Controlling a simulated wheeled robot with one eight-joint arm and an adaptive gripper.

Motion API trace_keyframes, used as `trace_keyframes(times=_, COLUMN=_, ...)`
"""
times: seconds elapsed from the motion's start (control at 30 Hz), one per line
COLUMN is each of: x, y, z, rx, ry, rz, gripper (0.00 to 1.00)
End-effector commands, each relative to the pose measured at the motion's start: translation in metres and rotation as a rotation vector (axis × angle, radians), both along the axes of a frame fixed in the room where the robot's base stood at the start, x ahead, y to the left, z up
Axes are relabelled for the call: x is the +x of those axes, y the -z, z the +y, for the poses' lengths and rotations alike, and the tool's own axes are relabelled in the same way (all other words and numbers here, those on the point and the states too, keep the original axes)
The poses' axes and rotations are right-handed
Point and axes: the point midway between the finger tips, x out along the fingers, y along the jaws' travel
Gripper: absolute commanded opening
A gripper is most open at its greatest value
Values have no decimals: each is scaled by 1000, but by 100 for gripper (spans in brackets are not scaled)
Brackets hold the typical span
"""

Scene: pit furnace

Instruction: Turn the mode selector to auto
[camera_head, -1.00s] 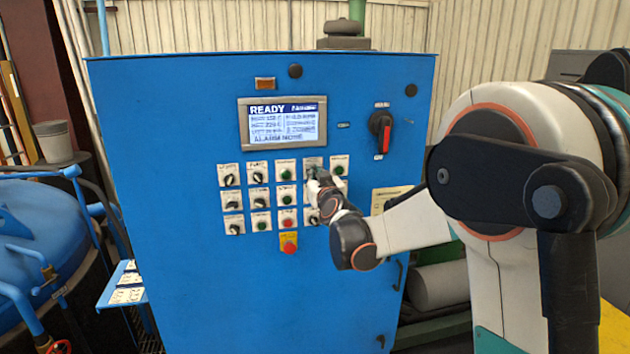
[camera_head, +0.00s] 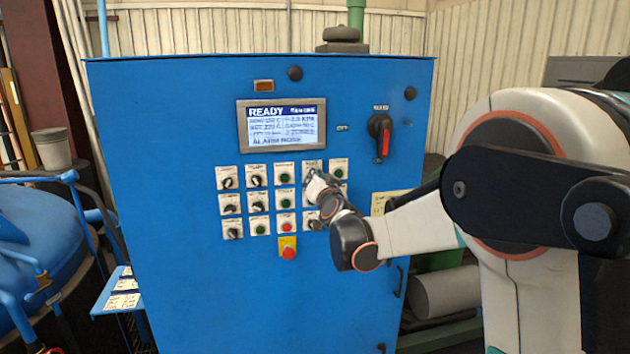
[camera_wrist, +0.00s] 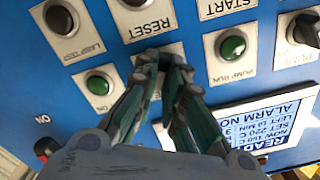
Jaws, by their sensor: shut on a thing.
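The blue control cabinet (camera_head: 180,300) carries rows of labelled switches. My gripper (camera_head: 311,177) is at the top row, fourth place from the left, between two green buttons. In the wrist view my gripper's fingers (camera_wrist: 163,62) are closed together over a pale label plate (camera_wrist: 180,50). They are shut on the control there, which I take to be the mode selector. The fingers hide its knob, most of its lettering and its pointer, so I cannot tell its position. The lit screen (camera_head: 281,123) reads READY at the top. Its small text at the top right is too blurred to read.
Close beside the fingers are the green PUMP RUN button (camera_wrist: 232,46) and the green ON button (camera_wrist: 97,84). A dark RESET button (camera_wrist: 134,3) is also near. A red stop button (camera_head: 289,252) sits below the rows. A red-handled switch (camera_head: 381,135) is at the upper right.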

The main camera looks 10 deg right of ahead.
Motion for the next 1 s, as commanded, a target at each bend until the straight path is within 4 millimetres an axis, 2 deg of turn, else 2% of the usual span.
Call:
trace_keyframes(times=0.43, x=0, y=0, z=0, rx=10, ry=0, rz=0, gripper=0)
trace_keyframes(times=0.47, x=0, y=0, z=0, rx=10, ry=0, rz=0, gripper=17)
trace_keyframes(times=0.5, x=0, y=0, z=0, rx=10, ry=0, rz=0, gripper=26)
trace_keyframes(times=0.53, x=0, y=0, z=0, rx=10, ry=0, rz=0, gripper=30)
trace_keyframes(times=0.87, x=-1, y=0, z=0, rx=9, ry=0, rz=0, gripper=30)
trace_keyframes(times=1.0, x=-10, y=0, z=0, rx=8, ry=0, rz=0, gripper=30)
